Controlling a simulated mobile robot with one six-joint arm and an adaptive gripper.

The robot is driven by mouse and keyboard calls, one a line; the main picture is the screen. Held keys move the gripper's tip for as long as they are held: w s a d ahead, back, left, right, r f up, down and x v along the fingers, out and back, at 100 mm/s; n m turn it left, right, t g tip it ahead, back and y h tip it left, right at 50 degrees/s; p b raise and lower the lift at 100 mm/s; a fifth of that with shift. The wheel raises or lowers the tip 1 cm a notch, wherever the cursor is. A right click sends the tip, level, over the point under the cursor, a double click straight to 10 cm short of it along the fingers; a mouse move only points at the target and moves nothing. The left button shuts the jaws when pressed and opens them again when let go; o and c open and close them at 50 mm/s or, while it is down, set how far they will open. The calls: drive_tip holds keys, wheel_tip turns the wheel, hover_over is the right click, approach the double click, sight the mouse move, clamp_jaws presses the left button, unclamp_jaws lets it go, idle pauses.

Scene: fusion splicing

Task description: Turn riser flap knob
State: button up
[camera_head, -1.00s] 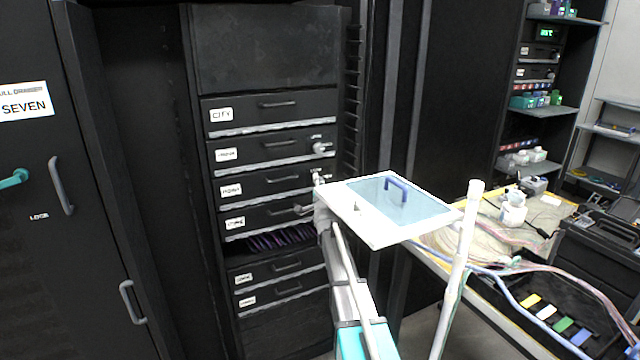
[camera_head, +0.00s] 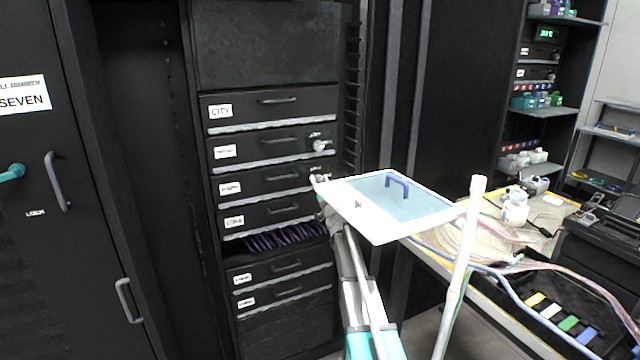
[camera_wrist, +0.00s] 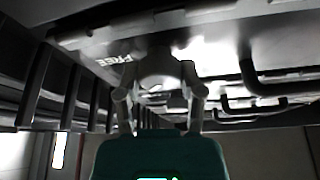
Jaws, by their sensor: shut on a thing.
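A pale round knob (camera_wrist: 160,72) sits on a dark drawer front in the wrist view, close to the word FREE. My gripper (camera_wrist: 158,95) has a finger on each side of it and is shut on it. In the head view my gripper (camera_head: 321,184) is at the right end of a rack drawer, partly hidden by a white-framed flap (camera_head: 372,232). The flap has a clear blue pane and a blue handle, with a small dark knob-like part (camera_head: 358,204) near its left side. Which of the two is the riser flap knob I cannot tell.
The black rack has several labelled drawers with bar handles, and a silver knob (camera_head: 320,145) above my gripper. A white upright pole (camera_head: 461,265) stands right of my arm. A cluttered bench (camera_head: 480,297) with cables lies to the right.

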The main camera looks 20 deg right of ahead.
drive_tip(key=n+y, duration=0.1)
drive_tip(key=n, duration=0.2)
drive_tip(key=n+y, duration=0.2)
drive_tip(key=n, duration=0.2)
drive_tip(key=shift+w+r+y, duration=0.1)
drive_tip(key=shift+y, duration=0.2)
drive_tip(key=n+y, duration=0.1)
drive_tip(key=n, duration=0.2)
drive_tip(key=n+g+y+p, duration=0.1)
drive_tip(key=n, duration=0.1)
drive_tip(key=shift+n+y, duration=0.4)
drive_tip(key=shift+g, duration=0.3)
drive_tip(key=o, duration=1.2)
drive_tip(key=shift+c, duration=0.2)
drive_tip(key=shift+s, duration=0.2)
